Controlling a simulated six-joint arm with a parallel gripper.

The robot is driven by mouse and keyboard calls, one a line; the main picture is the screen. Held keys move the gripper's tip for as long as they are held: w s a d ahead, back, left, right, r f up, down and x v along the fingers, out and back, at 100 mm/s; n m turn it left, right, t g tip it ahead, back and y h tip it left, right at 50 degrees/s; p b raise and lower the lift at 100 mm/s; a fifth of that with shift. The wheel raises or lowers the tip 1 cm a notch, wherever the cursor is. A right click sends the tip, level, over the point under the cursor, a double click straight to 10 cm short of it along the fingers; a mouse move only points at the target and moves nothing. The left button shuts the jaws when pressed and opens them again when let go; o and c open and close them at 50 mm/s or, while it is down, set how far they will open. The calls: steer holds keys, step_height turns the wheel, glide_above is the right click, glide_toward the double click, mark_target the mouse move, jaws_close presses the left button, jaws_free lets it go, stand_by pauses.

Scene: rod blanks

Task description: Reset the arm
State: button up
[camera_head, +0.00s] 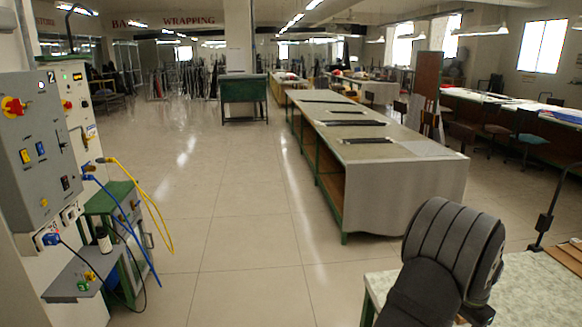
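A dark grey ribbed arm link of mine rises at the lower right of the head view, in front of a pale-topped table (530,293). The link bends over at its top, and its lower part leaves the picture at the bottom edge. My gripper does not show in this view, so its fingers and anything in them are hidden. No rod blanks can be made out on the visible part of the table.
A control cabinet (35,150) with switches stands at the left, with yellow and blue cables (150,200) hanging from it. A long workbench (400,180) holds dark flat pieces. The tiled floor (230,240) between them is clear.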

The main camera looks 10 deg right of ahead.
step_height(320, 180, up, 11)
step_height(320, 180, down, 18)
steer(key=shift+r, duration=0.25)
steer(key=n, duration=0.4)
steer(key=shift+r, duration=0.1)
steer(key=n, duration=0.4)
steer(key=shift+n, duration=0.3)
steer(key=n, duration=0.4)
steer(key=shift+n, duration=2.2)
